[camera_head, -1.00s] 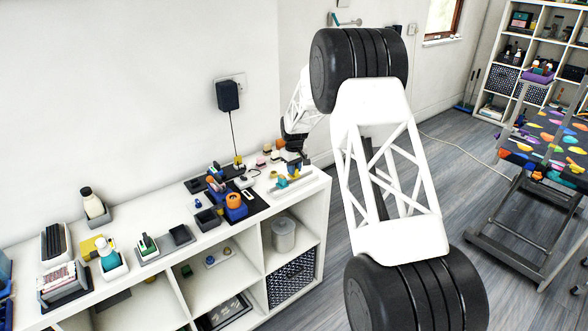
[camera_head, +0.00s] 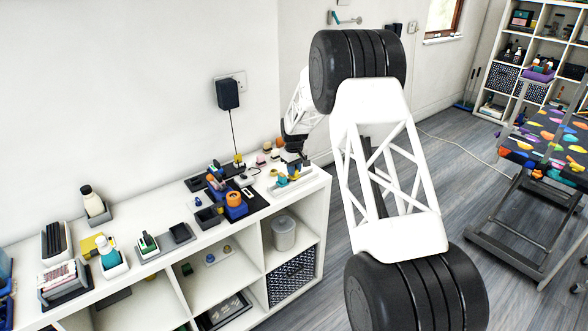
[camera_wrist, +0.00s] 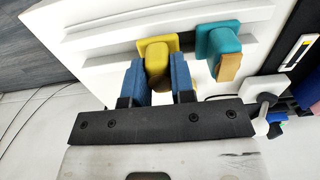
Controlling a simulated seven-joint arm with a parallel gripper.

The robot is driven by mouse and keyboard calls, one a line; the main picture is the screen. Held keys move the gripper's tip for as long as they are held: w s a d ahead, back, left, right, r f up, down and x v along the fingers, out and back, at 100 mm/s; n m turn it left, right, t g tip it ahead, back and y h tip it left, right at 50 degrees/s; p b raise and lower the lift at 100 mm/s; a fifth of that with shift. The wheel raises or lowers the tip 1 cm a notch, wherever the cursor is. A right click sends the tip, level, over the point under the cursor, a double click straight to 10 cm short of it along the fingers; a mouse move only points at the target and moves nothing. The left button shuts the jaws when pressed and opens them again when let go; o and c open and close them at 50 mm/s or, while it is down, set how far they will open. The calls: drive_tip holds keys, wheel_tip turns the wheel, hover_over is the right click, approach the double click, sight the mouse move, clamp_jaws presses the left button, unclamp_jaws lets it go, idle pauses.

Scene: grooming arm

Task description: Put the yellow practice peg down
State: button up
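The yellow practice peg (camera_wrist: 157,59) is between the two blue fingers of my gripper (camera_wrist: 158,82) in the wrist view. The fingers press against both sides of its body, and its square flange shows beyond them, over or against the white ridged rack (camera_wrist: 108,50). I cannot tell whether the peg touches the rack. A teal peg (camera_wrist: 221,43) with a tan end stands just to the right, apart from the fingers. In the head view my gripper (camera_head: 293,165) is small and partly hidden, low over the white rack at the shelf's right end.
The white shelf unit (camera_head: 185,262) carries a black tray, an orange and blue item (camera_head: 236,203) and bottles to the left. Grey floor lies beyond the shelf's end.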

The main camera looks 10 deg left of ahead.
drive_tip(key=o, duration=0.4)
wheel_tip(320, 180, up, 13)
drive_tip(key=shift+r, duration=0.15)
idle(0.7)
idle(0.8)
